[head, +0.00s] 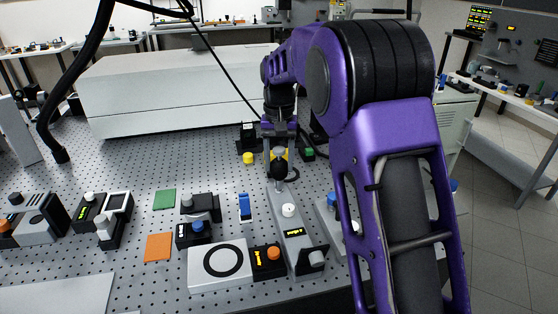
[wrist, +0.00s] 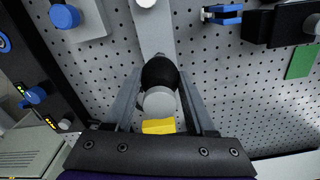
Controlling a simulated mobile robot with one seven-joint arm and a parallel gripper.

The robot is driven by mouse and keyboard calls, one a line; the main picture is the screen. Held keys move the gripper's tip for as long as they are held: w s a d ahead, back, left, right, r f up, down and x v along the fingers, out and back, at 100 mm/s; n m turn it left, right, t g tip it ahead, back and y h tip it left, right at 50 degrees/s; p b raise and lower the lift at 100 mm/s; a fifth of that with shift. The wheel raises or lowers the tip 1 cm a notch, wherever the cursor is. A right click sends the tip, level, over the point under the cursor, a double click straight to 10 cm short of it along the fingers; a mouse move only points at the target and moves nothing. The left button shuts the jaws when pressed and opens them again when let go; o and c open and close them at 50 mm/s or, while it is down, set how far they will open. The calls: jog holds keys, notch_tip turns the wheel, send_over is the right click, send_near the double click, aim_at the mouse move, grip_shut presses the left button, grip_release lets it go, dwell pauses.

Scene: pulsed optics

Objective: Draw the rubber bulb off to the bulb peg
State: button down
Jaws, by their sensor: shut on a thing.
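The rubber bulb (head: 278,171) is black and round, at the far end of a long grey plate (head: 284,198). My gripper (head: 278,163) reaches down over it from behind. In the wrist view my gripper (wrist: 159,80) has one finger on each side of the black bulb (wrist: 160,72) and is shut on it. A pale grey round part (wrist: 160,102) sits against the bulb on the gripper side. I cannot tell whether the bulb still touches the plate. I cannot pick out the bulb peg for sure.
A white knob (head: 288,210) stands on the plate just in front of the bulb. A yellow piece (wrist: 158,127) lies close below the gripper. A blue-and-white part (head: 245,207) and a grey-topped black mount (head: 202,207) stand to the left.

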jog(key=shift+f, duration=0.4)
jog(key=shift+c, duration=0.8)
grip_release()
notch_tip(320, 180, up, 21)
jog(key=p, duration=0.3)
jog(key=shift+r+p, duration=0.2)
jog(key=shift+p, duration=0.2)
jog(key=s+d+b, duration=0.2)
jog(key=s+b, duration=0.7)
jog(key=s, duration=0.4)
jog(key=shift+s+d, duration=0.35)
jog(key=shift+d, duration=0.05)
